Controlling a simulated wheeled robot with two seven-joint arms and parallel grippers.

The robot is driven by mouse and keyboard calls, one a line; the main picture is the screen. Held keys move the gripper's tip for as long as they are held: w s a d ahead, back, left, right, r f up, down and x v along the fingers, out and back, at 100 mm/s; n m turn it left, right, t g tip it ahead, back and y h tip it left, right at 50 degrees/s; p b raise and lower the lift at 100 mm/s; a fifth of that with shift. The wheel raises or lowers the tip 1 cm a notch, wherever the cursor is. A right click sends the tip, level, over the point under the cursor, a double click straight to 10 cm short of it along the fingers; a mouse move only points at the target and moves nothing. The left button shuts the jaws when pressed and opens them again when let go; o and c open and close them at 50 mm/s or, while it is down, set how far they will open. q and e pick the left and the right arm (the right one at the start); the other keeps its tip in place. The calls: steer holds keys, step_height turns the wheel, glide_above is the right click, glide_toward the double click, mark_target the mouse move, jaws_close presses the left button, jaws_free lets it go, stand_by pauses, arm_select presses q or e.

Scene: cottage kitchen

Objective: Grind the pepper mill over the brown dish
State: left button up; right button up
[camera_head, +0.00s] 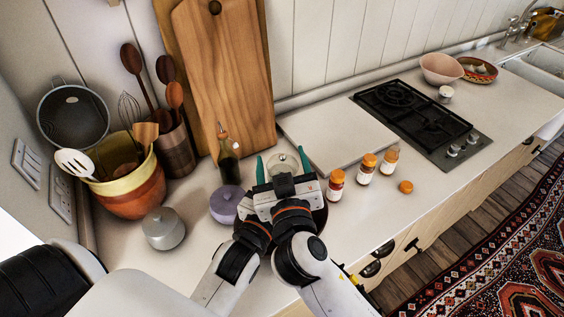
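My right gripper (283,165) is over the counter near the middle, with two teal fingertips standing apart. A clear, rounded, glass-like thing (283,161) shows between the fingertips. I cannot tell whether it is the pepper mill or whether the fingers touch it. A dark brown rim, perhaps the brown dish (320,216), shows at the right side below the gripper; most of it is hidden. My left arm comes up close beside the right one, and its wrist (254,233) overlaps the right gripper's body. Its fingers are not clearly seen.
A lilac lidded pot (226,205) and a dark oil bottle (229,160) stand close at left. A grey lidded pot (163,229) is farther left. A white board (335,136) lies behind.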

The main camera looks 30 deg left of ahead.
steer(key=shift+o, duration=0.6)
steer(key=shift+s+d, duration=0.2)
steer(key=shift+s, duration=0.05)
steer(key=v, duration=1.1)
steer(key=shift+d, duration=0.15)
steer(key=w+a+g+y, duration=0.1)
steer(key=w+a, duration=0.1)
steer(key=w, duration=0.1)
steer(key=w+a+g+y, duration=0.1)
steer(key=w+a, duration=0.2)
steer(key=w, duration=0.1)
steer(key=w+a+g+y, duration=0.1)
steer(key=w+a, duration=0.2)
steer(key=shift+w+a+f, duration=0.15)
steer(key=shift+w+a, duration=0.05)
